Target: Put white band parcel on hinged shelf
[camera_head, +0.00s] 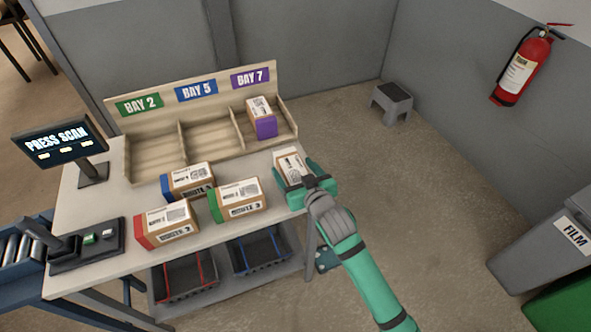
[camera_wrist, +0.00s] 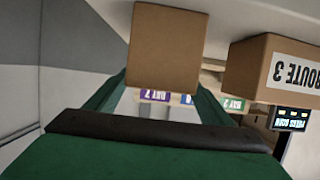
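A brown parcel with a white label (camera_head: 292,168) is at the right end of the packing table (camera_head: 262,205). I take it for the white band parcel; its far end looks pale. My gripper (camera_head: 294,176) reaches it from the near right, with green fingers at its two sides. In the wrist view, a plain brown box face (camera_wrist: 166,45) fills the gap between the fingertips (camera_wrist: 164,84). I cannot tell whether the fingers press on it or whether it is lifted. I cannot make out a hinged shelf.
Red-ended (camera_head: 166,225), green-ended (camera_head: 236,200) and blue-ended (camera_head: 188,181) parcels stand on the table to the left. A purple-ended parcel (camera_head: 262,118) is in the Bay 7 slot. A scan screen (camera_head: 58,139) is at the left.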

